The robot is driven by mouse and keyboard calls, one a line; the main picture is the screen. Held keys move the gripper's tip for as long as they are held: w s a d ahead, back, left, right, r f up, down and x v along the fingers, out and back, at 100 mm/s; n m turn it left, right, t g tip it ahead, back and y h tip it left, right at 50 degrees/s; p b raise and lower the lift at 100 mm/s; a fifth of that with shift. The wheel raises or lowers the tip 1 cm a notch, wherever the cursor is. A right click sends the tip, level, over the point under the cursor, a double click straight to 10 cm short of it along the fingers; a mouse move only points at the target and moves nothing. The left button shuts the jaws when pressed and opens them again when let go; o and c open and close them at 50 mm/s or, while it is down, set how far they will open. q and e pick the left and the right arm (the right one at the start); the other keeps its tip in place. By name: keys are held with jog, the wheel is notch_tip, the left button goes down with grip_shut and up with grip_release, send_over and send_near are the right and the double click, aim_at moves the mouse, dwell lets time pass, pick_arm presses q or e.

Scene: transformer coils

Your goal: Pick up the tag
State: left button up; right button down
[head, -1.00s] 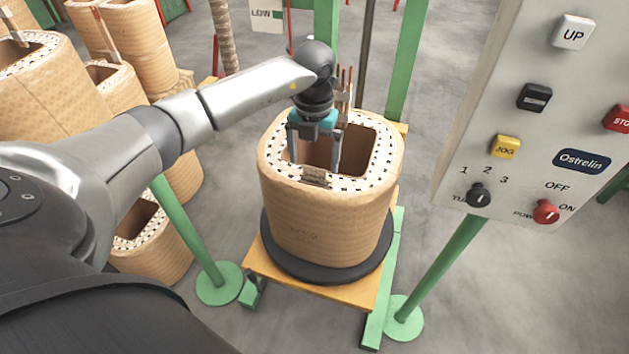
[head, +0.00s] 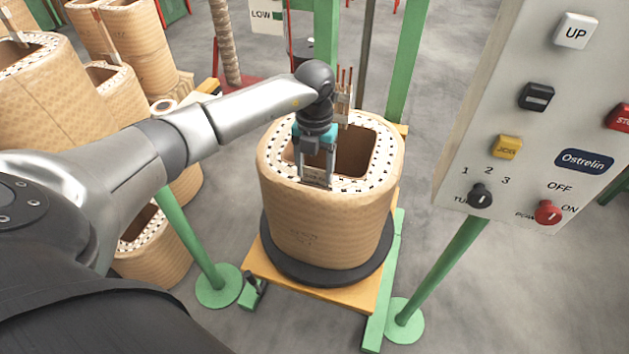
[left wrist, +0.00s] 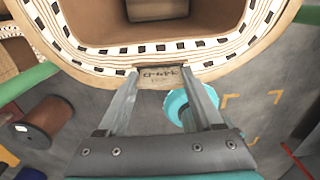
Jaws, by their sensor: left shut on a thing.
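The tag (head: 316,177) is a small tan plate with dark lettering, at the near rim of the coil (head: 325,225) in the head view. It also shows in the left wrist view (left wrist: 160,77), with its lettering facing the camera. My left gripper (head: 316,183) points down over the near rim, its fingers closed on the tag's two sides. In the left wrist view its fingertips (left wrist: 160,72) meet the tag's edges. I cannot tell whether the tag still touches the coil top. My right gripper is not in view.
The coil stands on a black disc (head: 285,262) on a yellow platform (head: 310,290) between green posts. A control panel (head: 545,110) stands close on the right. Several other coils (head: 60,85) crowd the left. In the left wrist view, a reddish-brown spool (left wrist: 45,122) and teal bucket (left wrist: 190,105) are on the floor.

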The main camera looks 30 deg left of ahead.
pick_arm(q)
jog(key=c, duration=0.3)
notch_tip(320, 180, up, 27)
jog(key=p, duration=0.9)
jog(key=shift+p, duration=0.3)
